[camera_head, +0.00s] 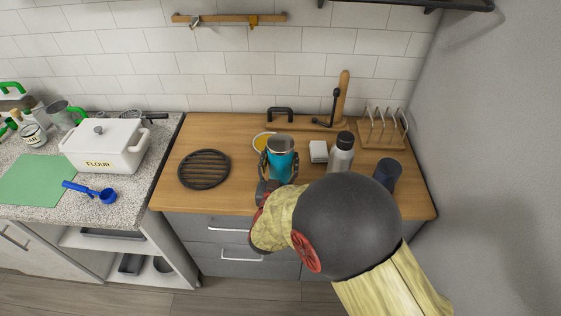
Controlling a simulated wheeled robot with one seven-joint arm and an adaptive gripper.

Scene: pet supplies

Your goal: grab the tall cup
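The tall cup (281,162), teal with a metallic rim, stands upright on the wooden counter (225,135). My gripper (279,168) is at the cup, with a dark finger at its left side and another at its right side. I cannot tell whether the fingers press on the cup or stand slightly apart from it. The cup's lower part is partly hidden by my gripper. My arm reaches in from the lower right and covers the counter's front edge there.
A white-grey bottle (341,154), a white block (318,151) and a dark blue cup (388,174) stand to the right. A black round trivet (204,169) lies left. A yellow-rimmed item (261,142) is behind the cup. A wooden rack (381,134) stands at the back right.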

